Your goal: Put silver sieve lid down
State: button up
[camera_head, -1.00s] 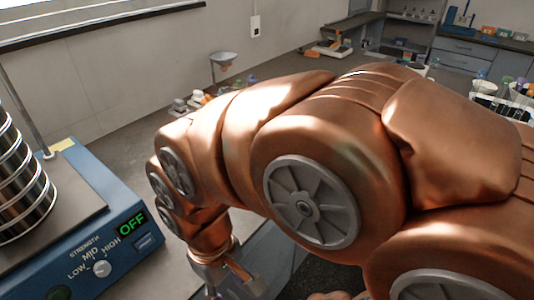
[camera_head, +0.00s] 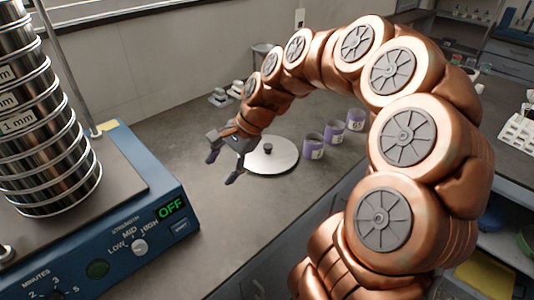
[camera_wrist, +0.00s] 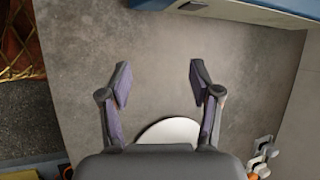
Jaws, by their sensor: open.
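The silver sieve lid (camera_head: 283,158), a flat round disc with a dark knob in its middle, lies flat on the grey bench. In the wrist view part of the lid (camera_wrist: 172,131) shows as a pale curved edge at the bottom, the rest hidden by the gripper body. My gripper (camera_head: 222,169) is open and empty, above the bench just left of the lid. In the wrist view the gripper's two fingers (camera_wrist: 157,84) are spread wide with only bare bench between their tips.
A blue sieve shaker (camera_head: 150,240) with a stack of sieves (camera_head: 45,140) stands at the left, its display reading OFF. Several purple-labelled cups (camera_head: 334,134) stand right of the lid. Small weights or blocks (camera_head: 219,97) sit at the back. Bench is bare between shaker and lid.

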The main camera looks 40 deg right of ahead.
jog(key=w+d+f+m+t, duration=0.1)
jog(key=w+d+m, duration=0.25)
jog(key=d, duration=0.25)
jog(key=w+d+f+m+t, duration=0.1)
jog(key=w+d+m+t, duration=0.1)
jog(key=w+d+m, duration=0.3)
jog(key=m+t, duration=0.2)
jog(key=m, duration=0.4)
send_near(269, 146)
jog(key=shift+w+a+f+h+p, duration=0.15)
jog(key=shift+w+a+f+h, duration=0.05)
jog(key=shift+w+a+f, duration=0.25)
jog(key=shift+w+a+f+h+p, duration=0.15)
jog(key=shift+w+a+f+h, duration=0.15)
jog(key=shift+w, duration=0.3)
jog(key=shift+w+d+f+m, duration=0.1)
jog(key=shift+d+f+m, duration=0.1)
jog(key=shift+f+m, duration=0.1)
jog(key=shift+a+p+x, duration=0.2)
jog(key=shift+p+x, duration=0.1)
jog(key=shift+x, duration=1.5)
jog(key=shift+a+p+x, duration=0.2)
jog(key=shift+p+x, duration=0.1)
jog(key=shift+x, duration=1.5)
jog(key=shift+r, duration=0.1)
jog(key=shift+c, duration=0.3)
grip_shut()
